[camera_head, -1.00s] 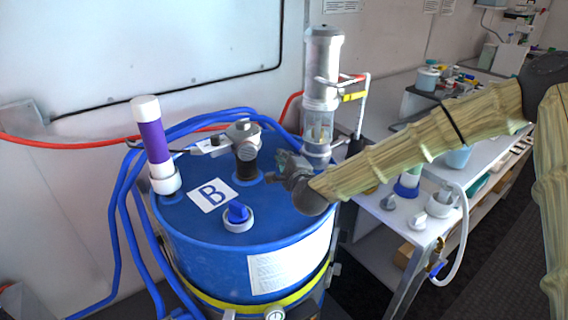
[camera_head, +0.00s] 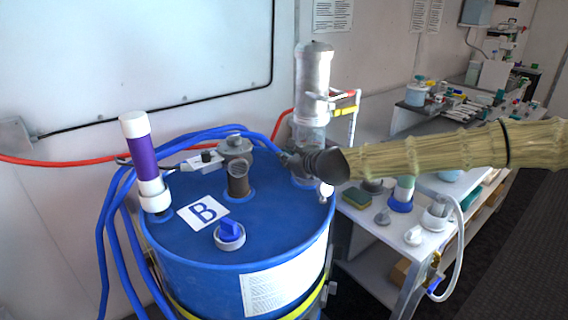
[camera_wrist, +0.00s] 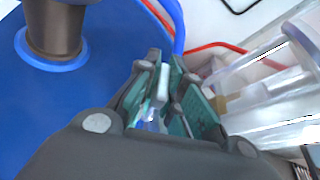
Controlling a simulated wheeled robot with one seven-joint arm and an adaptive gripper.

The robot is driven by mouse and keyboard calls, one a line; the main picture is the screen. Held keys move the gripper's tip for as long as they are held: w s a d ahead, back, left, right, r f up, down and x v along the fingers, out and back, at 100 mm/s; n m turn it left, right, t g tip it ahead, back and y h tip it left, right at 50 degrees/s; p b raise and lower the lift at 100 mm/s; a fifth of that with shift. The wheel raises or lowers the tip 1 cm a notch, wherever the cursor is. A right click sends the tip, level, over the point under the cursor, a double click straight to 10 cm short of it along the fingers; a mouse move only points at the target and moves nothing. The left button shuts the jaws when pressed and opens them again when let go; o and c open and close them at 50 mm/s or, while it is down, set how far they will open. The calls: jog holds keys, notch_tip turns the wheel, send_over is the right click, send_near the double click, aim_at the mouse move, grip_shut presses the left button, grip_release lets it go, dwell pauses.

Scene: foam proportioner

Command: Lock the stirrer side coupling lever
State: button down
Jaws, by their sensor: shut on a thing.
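The stirrer (camera_head: 312,85), a clear and grey upright cylinder, stands at the back right of the blue drum lid. My gripper (camera_head: 284,158) is low beside its base, with the dark wrist to its right. In the wrist view my gripper (camera_wrist: 168,80) has its green-padded fingers closed around a narrow light grey piece (camera_wrist: 162,86), which looks like the coupling lever. Most of that piece is hidden between the fingers. The stirrer's clear body (camera_wrist: 268,85) is just right of the fingers. The lever cannot be made out in the head view.
A grey pipe fitting (camera_head: 237,165) rises from the drum lid (camera_head: 275,222) left of my gripper. Blue hoses (camera_head: 115,210) curve round the drum's back and left. A purple-white tube (camera_head: 144,160) stands at left. A cluttered bench (camera_head: 400,222) is at right.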

jog(key=shift+w+d+m, duration=0.15)
jog(key=shift+d+m, duration=0.05)
jog(key=shift+m, duration=0.1)
dwell(0.4)
jog(key=c, duration=1.5)
grip_release()
jog(key=shift+r, duration=0.1)
jog(key=shift+d, duration=0.1)
jog(key=shift+r, duration=0.1)
jog(key=shift+v, duration=4)
